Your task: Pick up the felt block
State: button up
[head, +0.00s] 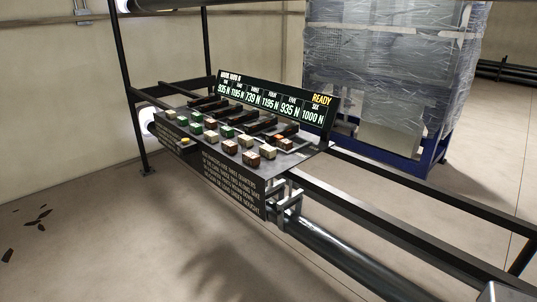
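Several small blocks sit in rows on a dark tray-like panel (311,151) fixed to the pipe stand. Some are cream, such as the one at the front right (268,153). Some are green, such as one in the middle (227,132). Others are brown, such as one at the front (251,159), and one at the right looks orange-brown (281,141). I cannot tell which of them is the felt block, as they are too small to show their material. My gripper is not in view.
A display (270,100) behind the blocks shows force values and "READY". Dark bars lie before it. Grey metal brackets (288,198) hang below the panel. Stand rails (400,215) and a pipe (335,258) run right. A wrapped pallet load (390,70) stands behind. Floor at front left is mostly clear.

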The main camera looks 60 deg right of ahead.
aim_at(270, 152)
jog(key=i, duration=0.9)
